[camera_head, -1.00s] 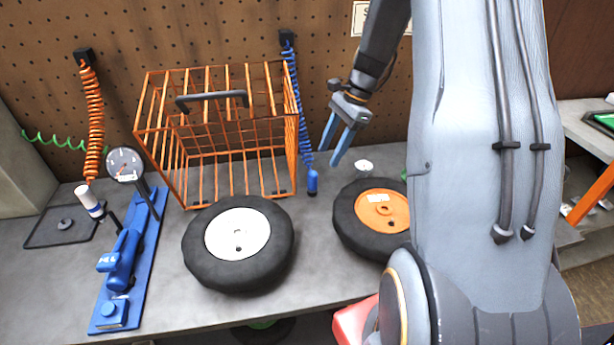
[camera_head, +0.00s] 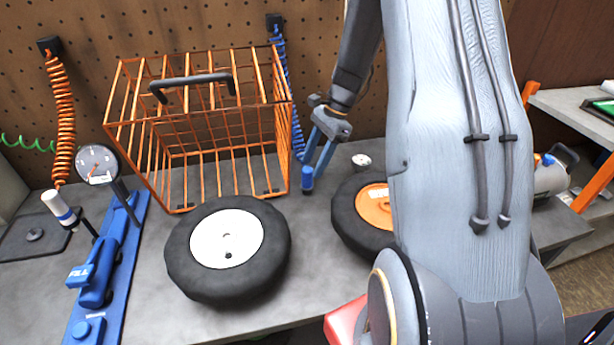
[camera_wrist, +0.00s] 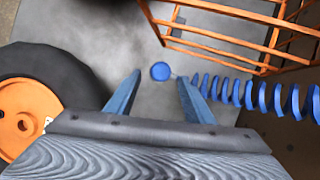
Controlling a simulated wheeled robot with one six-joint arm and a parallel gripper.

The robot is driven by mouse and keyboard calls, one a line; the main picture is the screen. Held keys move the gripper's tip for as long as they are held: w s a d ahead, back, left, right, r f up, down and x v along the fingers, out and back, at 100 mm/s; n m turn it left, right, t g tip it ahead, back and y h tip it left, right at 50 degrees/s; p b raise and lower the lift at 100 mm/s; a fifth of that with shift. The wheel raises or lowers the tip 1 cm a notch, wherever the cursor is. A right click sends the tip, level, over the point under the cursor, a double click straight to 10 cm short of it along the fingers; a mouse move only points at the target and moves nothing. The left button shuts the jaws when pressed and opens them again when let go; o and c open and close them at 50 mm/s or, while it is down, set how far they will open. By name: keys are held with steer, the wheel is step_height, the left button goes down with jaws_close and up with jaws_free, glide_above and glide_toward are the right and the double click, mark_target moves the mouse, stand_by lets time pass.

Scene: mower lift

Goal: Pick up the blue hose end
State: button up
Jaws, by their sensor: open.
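The blue hose end (camera_head: 307,178) is a small blue cylinder hanging at the bottom of the coiled blue hose (camera_head: 285,80), just right of the orange wire cage. My gripper (camera_head: 316,165) is open, with its blue fingers pointing down at the hose end. In the wrist view the round blue hose end (camera_wrist: 160,71) shows between and just beyond the tips of my open gripper (camera_wrist: 158,80). The coiled hose (camera_wrist: 255,94) runs off to the right there. I cannot tell whether either finger touches the hose end.
The orange wire cage (camera_head: 205,113) stands close on the left. A wheel with an orange hub (camera_head: 376,207) lies to the right, partly behind my arm. A wheel with a white hub (camera_head: 227,238) lies in front. A small gauge (camera_head: 361,160) lies behind the orange-hub wheel.

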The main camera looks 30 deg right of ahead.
mark_target(310, 168)
steer(key=shift+a+p+x, duration=0.2)
steer(key=shift+p+x, duration=0.9)
steer(key=shift+x, duration=1.4)
jaws_close()
